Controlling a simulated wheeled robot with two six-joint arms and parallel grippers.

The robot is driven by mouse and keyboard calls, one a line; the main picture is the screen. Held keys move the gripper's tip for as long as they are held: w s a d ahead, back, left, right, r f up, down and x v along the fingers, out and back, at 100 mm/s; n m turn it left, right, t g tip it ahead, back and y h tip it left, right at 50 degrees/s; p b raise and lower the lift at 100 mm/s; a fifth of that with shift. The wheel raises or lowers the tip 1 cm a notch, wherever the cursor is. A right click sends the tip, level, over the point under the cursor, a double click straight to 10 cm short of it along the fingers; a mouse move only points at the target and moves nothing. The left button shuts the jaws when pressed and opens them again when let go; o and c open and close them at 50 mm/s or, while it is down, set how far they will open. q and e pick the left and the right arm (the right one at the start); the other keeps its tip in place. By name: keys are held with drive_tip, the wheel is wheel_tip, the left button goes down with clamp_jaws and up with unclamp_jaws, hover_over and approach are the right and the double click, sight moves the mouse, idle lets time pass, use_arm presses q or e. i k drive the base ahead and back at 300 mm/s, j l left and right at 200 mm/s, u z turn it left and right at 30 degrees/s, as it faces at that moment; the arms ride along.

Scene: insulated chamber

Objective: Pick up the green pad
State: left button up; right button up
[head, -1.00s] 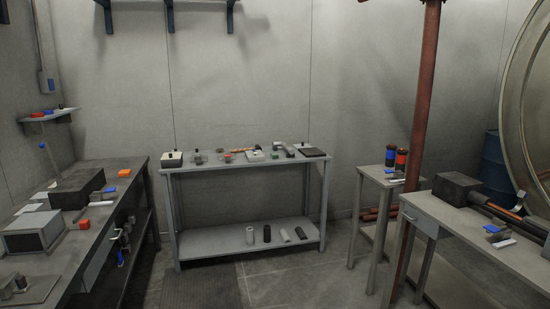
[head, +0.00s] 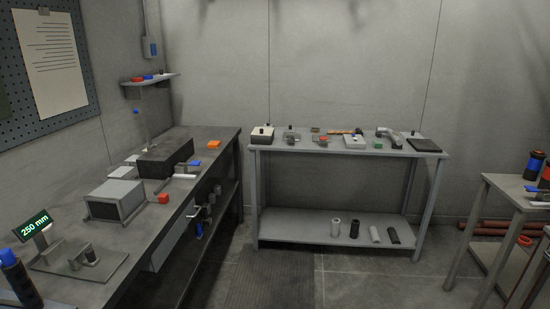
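A small green object (head: 378,145), which looks like the green pad, lies on the top of the grey table (head: 300,148) against the back wall. It sits toward the right part of that top, between a pale box with a dark knob (head: 353,143) and a dark flat plate (head: 424,145). It is too small to make out in detail. Neither of my grippers is in view.
A dark workbench (head: 215,145) runs along the left wall with boxes, a red block (head: 163,198) and a "250 mm" display (head: 33,225). A grey stand (head: 507,190) is at the right. The floor before the back table is clear.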

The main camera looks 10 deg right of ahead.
sight(376, 143)
drive_tip(key=i+l, duration=0.3)
drive_tip(key=i, duration=0.15)
drive_tip(key=i+l, duration=0.35)
drive_tip(key=i, duration=0.15)
drive_tip(key=i+l, duration=0.3)
drive_tip(key=i, duration=0.15)
drive_tip(key=i+l, duration=0.3)
drive_tip(key=i, duration=0.15)
